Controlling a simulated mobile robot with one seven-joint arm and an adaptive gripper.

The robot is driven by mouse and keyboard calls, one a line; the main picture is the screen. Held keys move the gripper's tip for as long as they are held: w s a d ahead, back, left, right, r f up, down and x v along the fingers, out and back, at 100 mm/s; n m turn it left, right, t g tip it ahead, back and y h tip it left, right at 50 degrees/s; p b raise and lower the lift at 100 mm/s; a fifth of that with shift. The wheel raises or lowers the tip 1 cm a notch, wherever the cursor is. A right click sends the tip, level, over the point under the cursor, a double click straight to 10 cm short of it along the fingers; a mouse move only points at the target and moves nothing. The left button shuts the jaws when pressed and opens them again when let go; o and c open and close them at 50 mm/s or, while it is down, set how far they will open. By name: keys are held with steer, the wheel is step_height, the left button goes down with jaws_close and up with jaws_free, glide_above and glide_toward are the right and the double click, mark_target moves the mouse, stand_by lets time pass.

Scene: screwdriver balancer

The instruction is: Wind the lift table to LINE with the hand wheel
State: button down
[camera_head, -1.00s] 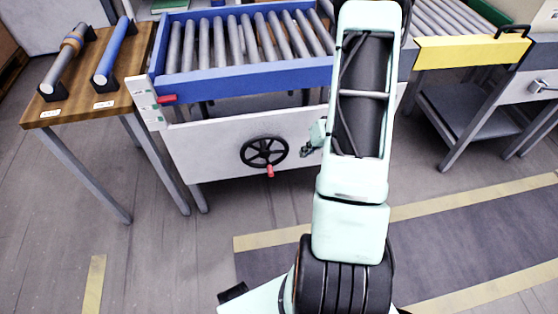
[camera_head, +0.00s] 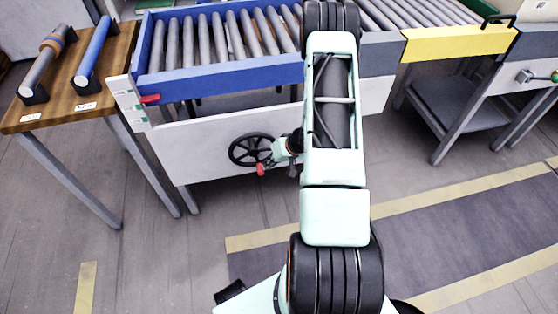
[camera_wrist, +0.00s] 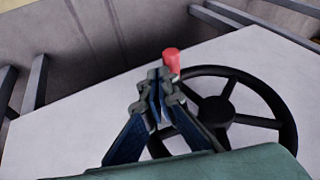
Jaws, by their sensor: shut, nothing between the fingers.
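The hand wheel (camera_head: 250,149) is black and spoked, on the white front panel of the lift table, with a red handle (camera_head: 261,169) at its lower edge. The lift table has a blue frame (camera_head: 220,78) carrying grey rollers. My gripper (camera_head: 268,161) is beside the wheel's lower right. In the wrist view the gripper (camera_wrist: 162,76) is shut and empty, its tips close to the red handle (camera_wrist: 171,60); contact cannot be told. The wheel also shows in the wrist view (camera_wrist: 213,110). A red pointer (camera_head: 150,99) sits by a labelled post (camera_head: 131,104); its lettering is unreadable.
A wooden bench (camera_head: 60,97) with two roller rods stands left. A conveyor with a yellow front (camera_head: 459,44) and a lower shelf stands right. My arm covers part of the lift table's right side. The floor before the panel is clear.

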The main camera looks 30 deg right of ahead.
steer(key=shift+w+a+f, duration=0.15)
steer(key=shift+a+f, duration=0.1)
steer(key=shift+a, duration=0.4)
steer(key=shift+a+f, duration=0.1)
steer(key=shift+f, duration=0.05)
steer(key=shift+a+f+b, duration=0.25)
steer(key=shift+f+b, duration=0.05)
steer(key=shift+b, duration=0.8)
steer(key=shift+w+a+r+y+b, duration=0.1)
steer(key=shift+a+y+b, duration=0.2)
steer(key=shift+y+b, duration=0.15)
